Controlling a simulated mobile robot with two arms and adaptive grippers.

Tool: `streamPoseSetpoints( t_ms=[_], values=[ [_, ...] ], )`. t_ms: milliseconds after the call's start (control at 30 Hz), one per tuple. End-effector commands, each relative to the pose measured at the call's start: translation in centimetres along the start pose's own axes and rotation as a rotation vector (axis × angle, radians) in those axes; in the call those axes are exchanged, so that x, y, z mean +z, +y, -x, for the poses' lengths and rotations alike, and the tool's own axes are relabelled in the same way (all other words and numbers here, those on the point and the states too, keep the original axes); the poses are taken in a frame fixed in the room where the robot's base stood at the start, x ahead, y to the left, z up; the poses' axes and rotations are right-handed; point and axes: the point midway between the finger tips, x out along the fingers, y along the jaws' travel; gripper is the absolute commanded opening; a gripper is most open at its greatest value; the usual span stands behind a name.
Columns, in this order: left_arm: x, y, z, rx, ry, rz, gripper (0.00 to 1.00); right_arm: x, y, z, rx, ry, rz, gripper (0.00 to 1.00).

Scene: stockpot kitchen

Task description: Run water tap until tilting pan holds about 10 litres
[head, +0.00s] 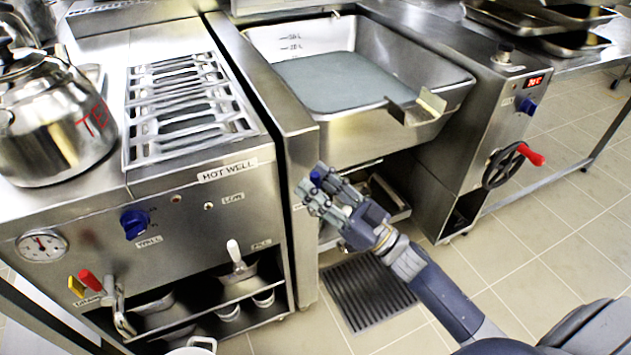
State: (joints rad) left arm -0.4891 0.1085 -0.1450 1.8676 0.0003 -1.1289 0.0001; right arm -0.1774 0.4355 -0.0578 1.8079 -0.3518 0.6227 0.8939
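The tilting pan (377,131) is a square steel basin at the upper middle, level. Grey-blue water (340,82) covers its floor, with the surface below the engraved litre marks (290,47) on the back wall. I see no clear stream falling into it. My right gripper (312,186) is in front of the steel post left of the pan, below the rim. Its fingers are around or just in front of a small blue knob (316,176), which they partly hide. I cannot tell whether they grip it. My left gripper is out of view.
The hot well unit (225,174) stands left, with a blue dial (134,223), red and yellow levers and a kettle (42,130) on top. Right of the pan are a red-handled crank wheel (503,165) and a blue knob (528,107). A floor grate (367,290) lies below.

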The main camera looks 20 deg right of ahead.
Motion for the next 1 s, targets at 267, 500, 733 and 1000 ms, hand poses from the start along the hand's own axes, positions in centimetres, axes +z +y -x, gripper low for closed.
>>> streamPoseSetpoints(
  t_ms=[267, 500, 733, 1000],
  values=[
    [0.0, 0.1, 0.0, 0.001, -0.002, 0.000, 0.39, 0.2, 0.0, 5.6, 0.002, -0.006, -0.001, 0.35],
    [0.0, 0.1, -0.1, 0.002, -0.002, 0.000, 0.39, 0.1, 0.1, 9.8, 0.002, -0.002, -0.001, 0.35],
    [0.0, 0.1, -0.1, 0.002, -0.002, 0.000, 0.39, 0.0, 0.1, 11.3, 0.001, 0.001, 0.000, 0.35],
    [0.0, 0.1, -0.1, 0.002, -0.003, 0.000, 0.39, 0.0, 0.1, 11.3, 0.001, 0.001, 0.000, 0.35]
  ],
)
